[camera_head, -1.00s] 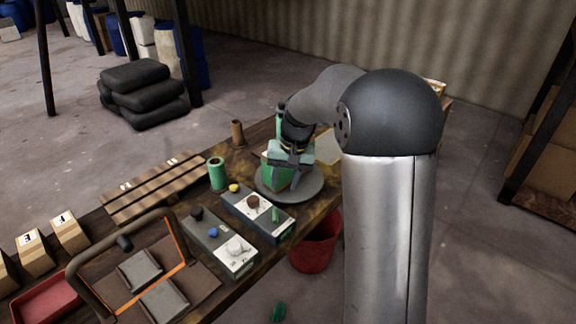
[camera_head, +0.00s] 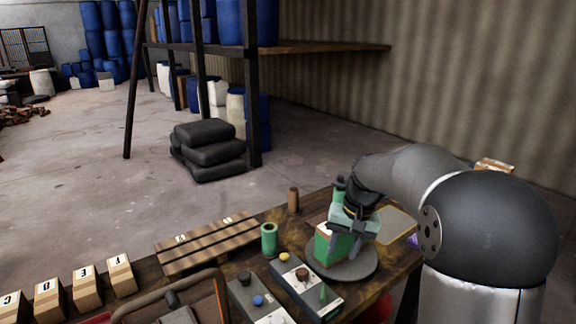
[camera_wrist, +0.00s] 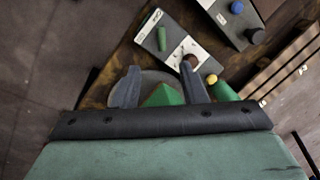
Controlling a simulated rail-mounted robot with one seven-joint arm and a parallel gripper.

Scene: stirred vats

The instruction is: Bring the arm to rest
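My gripper (camera_head: 346,236) is low over the round grey plate (camera_head: 362,266) at the right end of the workbench. In the wrist view the two fingers of my gripper (camera_wrist: 160,72) stand apart. A green block (camera_head: 324,246) with a tan side rests on the plate, beside and partly behind the fingers. Its green corner (camera_wrist: 164,96) shows between the fingers, narrower than the gap. Whether a finger touches it I cannot tell. My arm reaches in from the right, bent down at the wrist.
A green cylinder (camera_head: 269,239), a brown cylinder (camera_head: 293,199), a control box with knobs (camera_head: 306,287) and a slatted wooden rack (camera_head: 207,243) stand near the plate. Several lettered boxes (camera_head: 86,288) line the left. Black sacks (camera_head: 208,150) lie on the floor behind.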

